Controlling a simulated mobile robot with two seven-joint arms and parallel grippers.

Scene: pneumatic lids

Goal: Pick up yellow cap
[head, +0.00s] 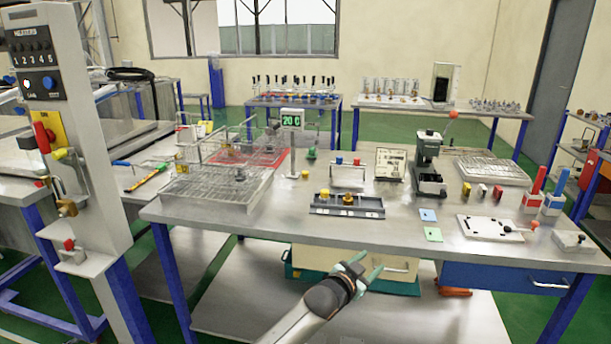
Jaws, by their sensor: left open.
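Several small yellow items could be the yellow cap; I cannot tell which one is meant. A small yellow piece (324,194) stands on the dark tray (346,212) near the table's front middle, beside a brass-coloured part (348,198). Another small yellow-orange piece (305,176) sits on the table just behind the tray. A yellow knob (59,154) is on the grey control post at the left. My left gripper (371,262) is open and empty, with teal fingers, in front of and below the table's front edge. My right gripper is out of view.
A beige box (330,262) stands under the table.

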